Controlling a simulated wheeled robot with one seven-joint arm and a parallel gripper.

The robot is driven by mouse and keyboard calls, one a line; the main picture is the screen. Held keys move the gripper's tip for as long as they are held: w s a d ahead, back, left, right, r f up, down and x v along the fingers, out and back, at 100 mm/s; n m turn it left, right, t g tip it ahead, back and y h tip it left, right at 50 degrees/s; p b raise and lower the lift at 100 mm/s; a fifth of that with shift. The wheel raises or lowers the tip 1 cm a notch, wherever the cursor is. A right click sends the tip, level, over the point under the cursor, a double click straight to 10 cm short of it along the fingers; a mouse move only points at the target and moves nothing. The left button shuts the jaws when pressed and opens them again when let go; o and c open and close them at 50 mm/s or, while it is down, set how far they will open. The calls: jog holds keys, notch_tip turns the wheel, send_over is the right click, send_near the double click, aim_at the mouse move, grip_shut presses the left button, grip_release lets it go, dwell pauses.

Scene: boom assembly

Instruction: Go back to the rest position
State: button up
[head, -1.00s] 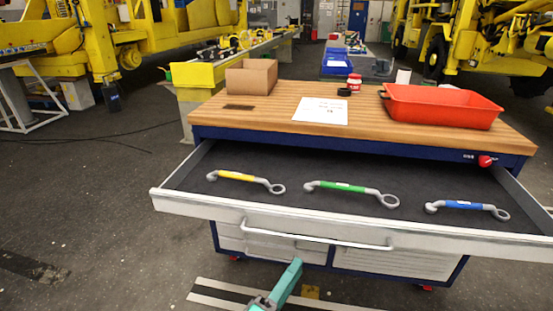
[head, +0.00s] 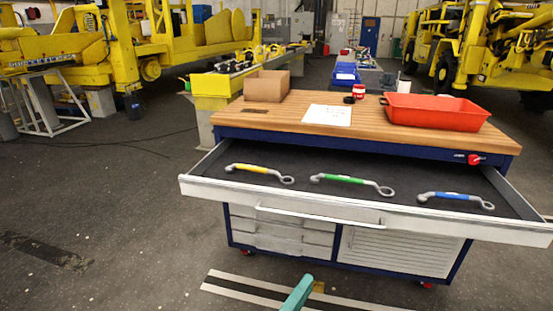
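A teal part of my own arm (head: 298,293) shows at the bottom edge of the head view, in front of the workbench and below its open drawer. My gripper's fingers are not in the picture. The drawer (head: 300,202) is pulled out from the blue workbench (head: 365,150). In it lie a yellow-handled wrench (head: 256,169), a green-handled wrench (head: 343,179) and a blue-handled wrench (head: 456,196), spaced apart on the dark liner.
On the wooden top are a cardboard box (head: 267,86), a white sheet (head: 327,115), a red tray (head: 436,113) and a red-and-white container (head: 359,91). Yellow machinery (head: 205,45) stands behind at left. The floor (head: 110,215) at left is mostly clear.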

jog(key=d+r+m+g+y, duration=0.15)
jog(key=d+m+g, duration=0.35)
jog(key=d+g, duration=0.55)
jog(key=d+r+m+g, duration=0.2)
jog(key=d+m+g, duration=0.4)
jog(key=d, duration=0.8)
jog(key=s+d+r+m+y, duration=0.2)
jog(key=s+d+r+y, duration=0.3)
jog(key=s, duration=0.2)
jog(key=s+d+r+m+y, duration=0.3)
jog(key=s+d+r+y, duration=0.2)
jog(key=s, duration=0.3)
jog(key=shift+s+d+r+y, duration=0.15)
jog(key=shift+d+r+y, duration=0.2)
jog(key=shift+r, duration=0.25)
jog(key=shift+t, duration=0.25)
